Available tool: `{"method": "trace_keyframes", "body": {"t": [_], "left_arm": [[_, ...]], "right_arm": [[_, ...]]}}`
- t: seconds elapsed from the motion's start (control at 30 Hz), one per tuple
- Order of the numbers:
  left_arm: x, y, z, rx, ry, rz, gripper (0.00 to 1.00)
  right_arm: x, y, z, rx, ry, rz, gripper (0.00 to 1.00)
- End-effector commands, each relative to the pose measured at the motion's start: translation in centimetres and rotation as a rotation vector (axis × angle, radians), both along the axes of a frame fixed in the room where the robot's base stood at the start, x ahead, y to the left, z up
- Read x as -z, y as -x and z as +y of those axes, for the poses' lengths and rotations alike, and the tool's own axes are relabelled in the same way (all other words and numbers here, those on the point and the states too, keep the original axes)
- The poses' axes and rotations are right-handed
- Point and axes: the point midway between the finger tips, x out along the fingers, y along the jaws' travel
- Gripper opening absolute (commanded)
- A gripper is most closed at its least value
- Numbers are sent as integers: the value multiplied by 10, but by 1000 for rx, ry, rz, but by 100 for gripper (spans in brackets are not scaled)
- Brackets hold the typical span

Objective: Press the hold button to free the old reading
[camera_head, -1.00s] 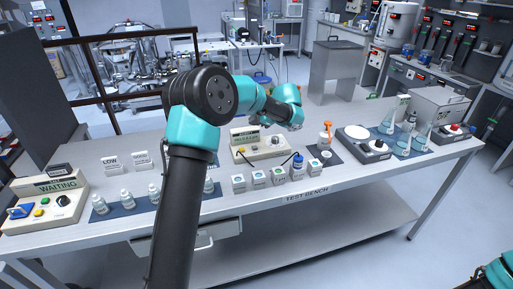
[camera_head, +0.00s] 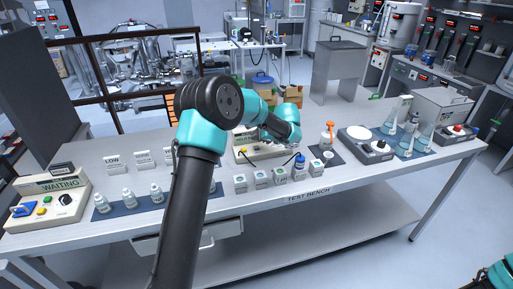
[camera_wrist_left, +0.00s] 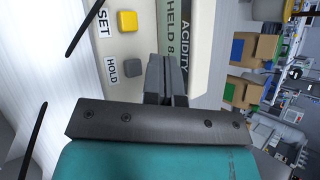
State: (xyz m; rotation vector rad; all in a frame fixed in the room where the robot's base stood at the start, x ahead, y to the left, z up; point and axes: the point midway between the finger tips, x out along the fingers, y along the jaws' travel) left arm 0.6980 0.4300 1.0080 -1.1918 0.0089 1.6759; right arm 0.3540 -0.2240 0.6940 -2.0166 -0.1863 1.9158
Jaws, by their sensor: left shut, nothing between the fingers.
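The acidity meter (camera_head: 262,155) stands on the test bench, partly hidden by my left arm in the head view. In the left wrist view its display (camera_wrist_left: 176,24) reads "ACIDITY HELD 8", with the rest cut off. The grey hold button (camera_wrist_left: 127,68) sits beside the "HOLD" label (camera_wrist_left: 112,69), and the yellow set button (camera_wrist_left: 127,20) is by "SET". My left gripper (camera_wrist_left: 167,65) is shut and empty, between the hold button and the display in that picture. Its fingertips appear beside the button; contact with the panel cannot be told.
Several small labelled blocks (camera_head: 261,178) and a blue-capped bottle (camera_head: 299,168) stand in front of the meter. An orange-topped bottle (camera_head: 328,133) and a stirrer with glassware are to the right. A waiting panel (camera_head: 50,198) and several vials (camera_head: 129,199) are left.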

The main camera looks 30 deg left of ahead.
Motion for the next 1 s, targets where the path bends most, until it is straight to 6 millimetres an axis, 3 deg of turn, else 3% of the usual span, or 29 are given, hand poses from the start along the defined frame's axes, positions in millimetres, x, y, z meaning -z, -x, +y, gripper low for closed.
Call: {"method": "trace_keyframes", "body": {"t": [0.27,1.0], "left_arm": [[17,0,0,1,0,1,0],[17,0,0,1,1,0,0]], "right_arm": [[0,0,0,0,0,0,43],[0,0,0,0,0,0,43]]}}
